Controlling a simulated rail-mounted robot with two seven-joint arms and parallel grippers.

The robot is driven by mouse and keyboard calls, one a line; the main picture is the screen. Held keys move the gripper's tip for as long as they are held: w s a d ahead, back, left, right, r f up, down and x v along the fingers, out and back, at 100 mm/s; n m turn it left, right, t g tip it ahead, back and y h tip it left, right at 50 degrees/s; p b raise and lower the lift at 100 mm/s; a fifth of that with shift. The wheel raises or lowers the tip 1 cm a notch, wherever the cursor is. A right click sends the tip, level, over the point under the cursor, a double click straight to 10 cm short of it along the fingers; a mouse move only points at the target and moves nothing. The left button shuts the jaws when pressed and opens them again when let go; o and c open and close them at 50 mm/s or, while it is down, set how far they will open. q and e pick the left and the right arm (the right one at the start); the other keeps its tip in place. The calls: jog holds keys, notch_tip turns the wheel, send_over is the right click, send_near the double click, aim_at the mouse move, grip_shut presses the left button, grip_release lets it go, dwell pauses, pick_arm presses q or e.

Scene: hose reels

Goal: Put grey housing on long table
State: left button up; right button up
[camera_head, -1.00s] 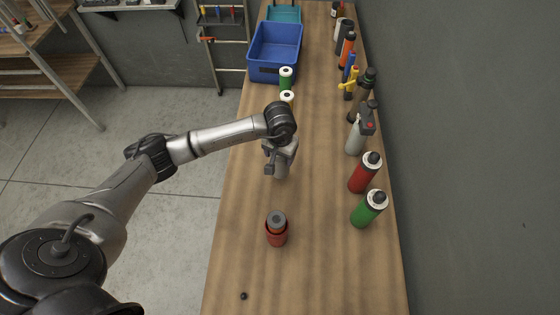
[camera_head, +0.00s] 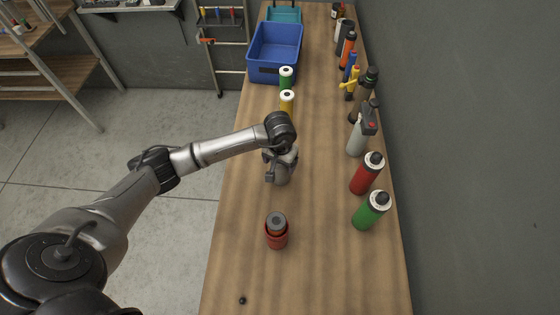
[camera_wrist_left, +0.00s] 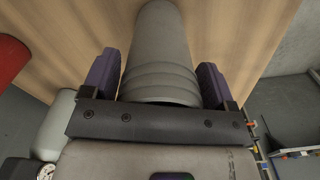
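The grey housing (camera_wrist_left: 160,55) is a ridged grey cylinder in the left wrist view. It lies between the dark purple fingers of my left gripper (camera_wrist_left: 160,85), which look closed against its sides. In the head view the housing (camera_head: 284,175) shows partly under my left gripper (camera_head: 276,165), over the middle of the long table (camera_head: 240,215). The gripper hides part of it. I cannot tell whether its lower end touches the wood. My right gripper is not in view.
A red cup-like part with a grey top (camera_head: 276,231) stands nearer on the table. Green (camera_head: 370,210) and red (camera_head: 367,173) bottles line the right edge with others. Green-and-white and yellow-and-white cylinders and a blue bin (camera_head: 275,52) stand beyond. The front left wood is mostly clear.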

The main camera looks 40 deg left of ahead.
pick_arm(q)
jog(key=shift+o, duration=0.9)
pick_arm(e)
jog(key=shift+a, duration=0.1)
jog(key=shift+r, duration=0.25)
pick_arm(q)
notch_tip(320, 180, up, 12)
jog(key=p, duration=0.6)
jog(key=shift+r, duration=0.15)
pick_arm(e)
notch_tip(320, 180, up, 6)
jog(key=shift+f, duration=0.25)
